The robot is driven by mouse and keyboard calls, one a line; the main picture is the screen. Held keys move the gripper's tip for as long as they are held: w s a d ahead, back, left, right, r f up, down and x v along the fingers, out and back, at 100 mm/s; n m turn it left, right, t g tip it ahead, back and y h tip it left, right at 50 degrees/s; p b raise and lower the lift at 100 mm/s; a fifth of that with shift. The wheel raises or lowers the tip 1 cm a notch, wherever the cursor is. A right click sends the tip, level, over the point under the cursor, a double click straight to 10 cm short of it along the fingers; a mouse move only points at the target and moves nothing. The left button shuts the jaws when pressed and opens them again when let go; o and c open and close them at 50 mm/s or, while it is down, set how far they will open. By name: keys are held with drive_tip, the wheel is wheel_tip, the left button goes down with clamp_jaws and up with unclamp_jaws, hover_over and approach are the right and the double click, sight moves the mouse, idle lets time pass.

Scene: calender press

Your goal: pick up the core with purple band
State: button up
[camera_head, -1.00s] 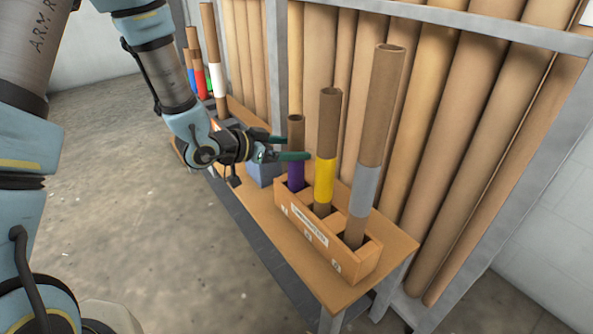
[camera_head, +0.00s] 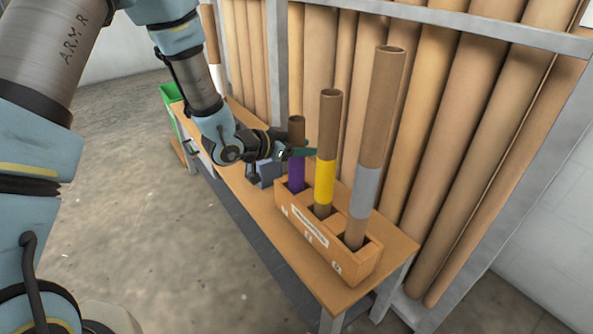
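The core with purple band (camera_head: 296,174) is the shortest of three brown tubes and stands upright in the far slot of a wooden box (camera_head: 325,255). My gripper (camera_head: 301,152) is at this core, just above its purple band. One green finger crosses in front of the tube; the other finger is hidden, so I cannot tell whether the fingers are open or shut on it. The core with yellow band (camera_head: 325,183) and the taller core with grey band (camera_head: 364,192) stand in the other two slots, to the right of my gripper.
The box stands on a wooden bench (camera_head: 393,244). Large brown rolls in a grey metal rack (camera_head: 455,18) stand close behind. A green bin (camera_head: 170,93) is at the far end.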

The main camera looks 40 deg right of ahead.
clamp_jaws()
drive_tip(key=shift+r, duration=0.15)
idle(0.5)
wheel_tip(320, 180, up, 18)
drive_tip(key=p, duration=0.3)
idle(0.5)
